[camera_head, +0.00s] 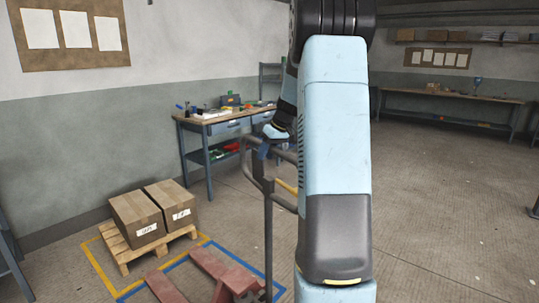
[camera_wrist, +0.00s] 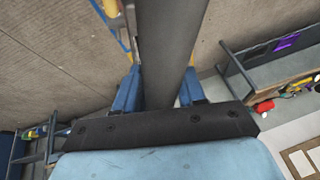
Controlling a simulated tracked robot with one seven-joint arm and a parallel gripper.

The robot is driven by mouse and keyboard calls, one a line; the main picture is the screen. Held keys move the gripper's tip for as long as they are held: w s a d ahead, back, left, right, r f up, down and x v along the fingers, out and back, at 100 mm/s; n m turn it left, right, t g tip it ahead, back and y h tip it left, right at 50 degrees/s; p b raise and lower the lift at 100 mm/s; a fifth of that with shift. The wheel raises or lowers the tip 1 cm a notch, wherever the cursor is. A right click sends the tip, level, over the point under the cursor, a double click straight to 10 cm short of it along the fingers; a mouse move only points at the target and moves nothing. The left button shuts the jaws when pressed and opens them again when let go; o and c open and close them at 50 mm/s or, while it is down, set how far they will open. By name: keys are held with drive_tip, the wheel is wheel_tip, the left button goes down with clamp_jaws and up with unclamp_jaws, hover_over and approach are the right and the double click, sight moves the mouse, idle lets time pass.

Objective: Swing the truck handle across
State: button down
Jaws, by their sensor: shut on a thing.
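The truck handle (camera_head: 268,205) is a dark grey upright post with a rounded loop on top, in the middle of the head view. My gripper (camera_head: 263,149) is at the upper part of the loop, partly hidden behind my own arm. In the wrist view my gripper (camera_wrist: 159,92) has a blue finger on each side of a thick dark grey bar of the handle (camera_wrist: 164,45), and is shut on it. The truck's red forks (camera_head: 213,266) lie low at the bottom of the head view. My arm hides the right part of the truck.
A workbench (camera_head: 205,122) with tools stands behind the handle. Another long bench (camera_head: 450,95) lines the back right. The floor at right is open.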

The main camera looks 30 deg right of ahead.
drive_tip(key=shift+w+a+r, duration=0.15)
drive_tip(key=shift+w+a, duration=0.05)
drive_tip(key=shift+w, duration=0.2)
drive_tip(key=c, duration=1)
unclamp_jaws()
drive_tip(key=o, duration=0.4)
drive_tip(key=shift+s+d, duration=0.1)
drive_tip(key=v, duration=0.7)
drive_tip(key=a+v, duration=0.1)
drive_tip(key=v, duration=1.3)
drive_tip(key=shift+a+r, duration=0.2)
drive_tip(key=shift+a, duration=0.15)
